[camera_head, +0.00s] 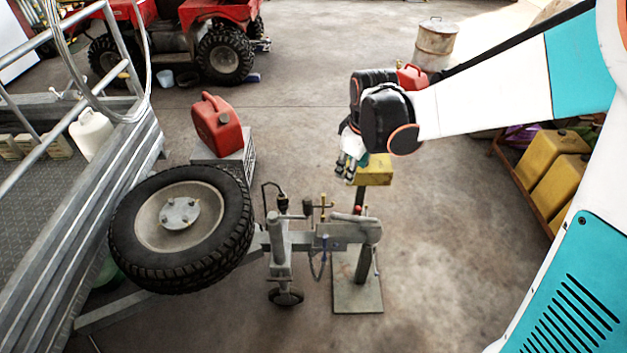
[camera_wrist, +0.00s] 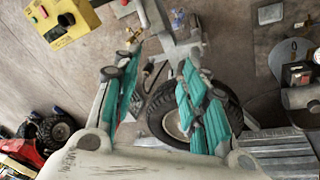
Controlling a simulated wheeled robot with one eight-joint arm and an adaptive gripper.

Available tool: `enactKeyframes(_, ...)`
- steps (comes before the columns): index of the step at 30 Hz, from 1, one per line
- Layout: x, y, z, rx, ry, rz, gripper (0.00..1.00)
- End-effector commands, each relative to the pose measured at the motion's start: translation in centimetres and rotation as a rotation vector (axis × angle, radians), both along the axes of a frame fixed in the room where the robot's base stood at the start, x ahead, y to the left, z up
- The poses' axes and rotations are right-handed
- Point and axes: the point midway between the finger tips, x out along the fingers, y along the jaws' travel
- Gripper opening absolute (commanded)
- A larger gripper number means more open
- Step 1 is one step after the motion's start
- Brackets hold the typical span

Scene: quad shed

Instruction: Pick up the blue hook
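My gripper (camera_head: 350,166) is in the air beyond the coupling, beside the yellow box (camera_head: 376,171). In the wrist view its teal fingers (camera_wrist: 161,57) stand apart with nothing between them.
A spare wheel (camera_head: 150,212) lies left of the coupling, with a red can (camera_head: 217,124) behind it. The trailer (camera_head: 75,250) fills the left side. A crate with yellow cans (camera_head: 556,172) stands at right. The floor (camera_head: 450,250) right of the coupling is clear.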

Motion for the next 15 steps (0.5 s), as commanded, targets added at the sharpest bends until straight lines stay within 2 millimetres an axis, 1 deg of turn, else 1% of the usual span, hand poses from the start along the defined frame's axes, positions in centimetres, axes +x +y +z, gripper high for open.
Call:
enactKeyframes(1, 1.1, 0.4, -1.5, -0.009, 0.017, 0.038, 0.4)
enactKeyframes(5, 3.0, 1.3, -5.1, -0.033, 0.06, 0.142, 0.4)
enactKeyframes(6, 3.6, 1.5, -6.4, -0.039, 0.074, 0.174, 0.4)
enactKeyframes(8, 4.3, 1.9, -8.3, -0.048, 0.094, 0.224, 0.4)
enactKeyframes(11, 5.3, 2.6, -11.6, -0.062, 0.128, 0.303, 0.4)
enactKeyframes(12, 5.6, 2.8, -13.0, -0.066, 0.14, 0.336, 0.4)
enactKeyframes(14, 6.0, 3.2, -15.2, -0.072, 0.161, 0.384, 0.4)
enactKeyframes(15, 6.2, 3.5, -16.7, -0.076, 0.172, 0.418, 0.4)
